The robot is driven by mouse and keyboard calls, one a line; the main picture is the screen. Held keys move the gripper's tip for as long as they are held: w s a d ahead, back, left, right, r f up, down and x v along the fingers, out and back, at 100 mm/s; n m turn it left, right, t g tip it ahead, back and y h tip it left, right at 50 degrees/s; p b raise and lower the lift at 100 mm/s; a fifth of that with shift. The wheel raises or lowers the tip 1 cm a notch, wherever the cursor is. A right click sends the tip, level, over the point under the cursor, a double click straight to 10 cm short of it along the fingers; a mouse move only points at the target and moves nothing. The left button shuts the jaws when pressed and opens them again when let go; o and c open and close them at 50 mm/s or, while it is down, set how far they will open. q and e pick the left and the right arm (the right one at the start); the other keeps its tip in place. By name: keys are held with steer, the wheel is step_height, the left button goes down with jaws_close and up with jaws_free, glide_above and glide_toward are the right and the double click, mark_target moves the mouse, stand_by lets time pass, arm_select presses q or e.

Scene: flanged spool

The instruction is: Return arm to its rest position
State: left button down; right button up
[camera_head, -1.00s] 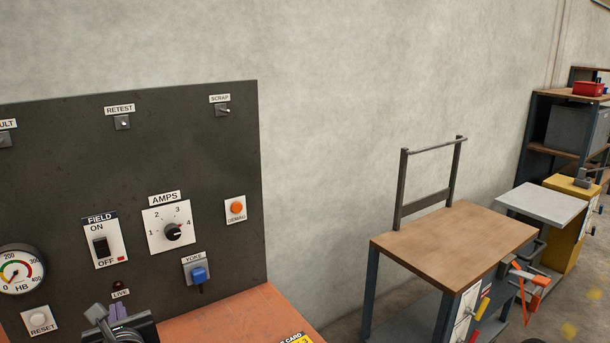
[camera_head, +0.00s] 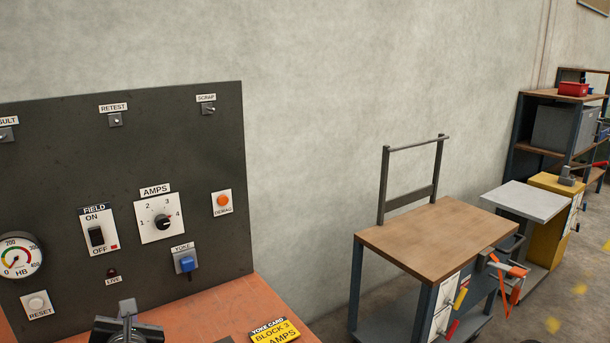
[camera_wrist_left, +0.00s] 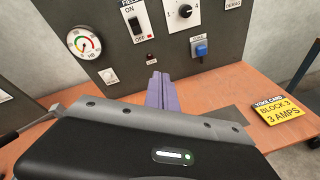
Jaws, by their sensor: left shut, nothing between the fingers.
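My left gripper shows at the bottom left of the head view (camera_head: 127,308), in front of the dark control panel (camera_head: 60,150). In the left wrist view its purple fingers (camera_wrist_left: 161,88) are together and empty, above the orange bench top (camera_wrist_left: 205,85). They point toward the panel and appear apart from it. The FIELD switch (camera_head: 96,236) and blue YOKE control (camera_head: 187,263) are in clear view. My right gripper is not in view.
A wooden-topped cart (camera_head: 435,235) stands to the right, with floor between. Beyond are a yellow cabinet (camera_head: 555,215) and shelving (camera_head: 540,115).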

arm_select(q)
steer(key=w+d+f+m+g+h, duration=0.1)
steer(key=d+f+m+h, duration=0.3)
steer(key=d+f+m, duration=0.6)
steer(key=d+f+m+g+h, duration=0.2)
steer(key=d+f+m+h, duration=0.25)
steer(key=f+m, duration=0.8)
steer(key=s+d+f+m+g+h, duration=0.1)
steer(key=s+d+f+m+g, duration=0.3)
steer(key=s+f, duration=0.7)
steer(key=s+d+f+m+g+h, duration=0.2)
steer(key=s+d+f+m+g, duration=0.3)
steer(key=s+d+f+m, duration=0.3)
steer(key=s+d+f, duration=0.2)
steer(key=s+f, duration=0.2)
steer(key=s, duration=0.1)
steer(key=shift+s, duration=0.2)
